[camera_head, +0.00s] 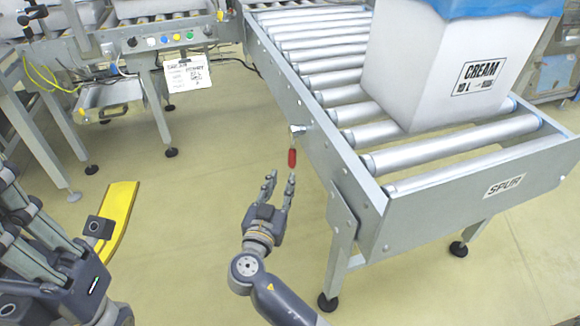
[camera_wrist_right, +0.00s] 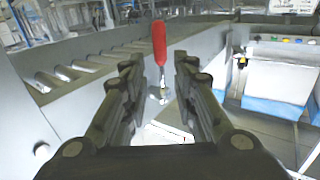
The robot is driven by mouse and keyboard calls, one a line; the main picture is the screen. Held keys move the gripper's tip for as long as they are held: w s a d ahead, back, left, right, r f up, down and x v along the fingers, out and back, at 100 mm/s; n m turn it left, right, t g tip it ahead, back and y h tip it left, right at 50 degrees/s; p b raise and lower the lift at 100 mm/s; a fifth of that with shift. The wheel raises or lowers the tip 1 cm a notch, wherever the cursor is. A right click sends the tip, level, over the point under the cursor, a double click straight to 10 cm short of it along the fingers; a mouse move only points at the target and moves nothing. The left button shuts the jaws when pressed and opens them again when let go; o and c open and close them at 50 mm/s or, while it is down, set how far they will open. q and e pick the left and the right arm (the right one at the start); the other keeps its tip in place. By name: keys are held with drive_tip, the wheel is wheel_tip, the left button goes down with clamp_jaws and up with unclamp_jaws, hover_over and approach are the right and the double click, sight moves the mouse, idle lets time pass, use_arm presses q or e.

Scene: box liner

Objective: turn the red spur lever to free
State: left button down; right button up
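The red spur lever (camera_head: 292,158) hangs down from a pivot (camera_head: 297,130) on the left side rail of the spur conveyor (camera_head: 500,187). My right gripper (camera_head: 281,187) is just below the red grip, its two fingers pointing up and apart. In the right wrist view the red grip (camera_wrist_right: 159,42) stands ahead of the open fingers (camera_wrist_right: 157,75), roughly centred between them, with nothing held. I cannot tell from these views if a fingertip touches it. My left gripper (camera_head: 85,245) is large at the left edge, partly cut off, its finger state unclear.
A white box (camera_head: 430,75) marked CREAM, with a blue liner, stands on the spur rollers. A yellow bar (camera_head: 118,215) shows beside my left gripper. A control panel (camera_head: 160,40) with coloured buttons and a hanging sign (camera_head: 188,74) is at the upper left. The floor between is clear.

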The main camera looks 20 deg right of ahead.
sight(291, 159)
drive_tip(key=b+x, duration=0.2)
drive_tip(key=x, duration=0.7)
drive_tip(key=shift+w, duration=0.15)
drive_tip(key=shift+c, duration=0.5)
clamp_jaws()
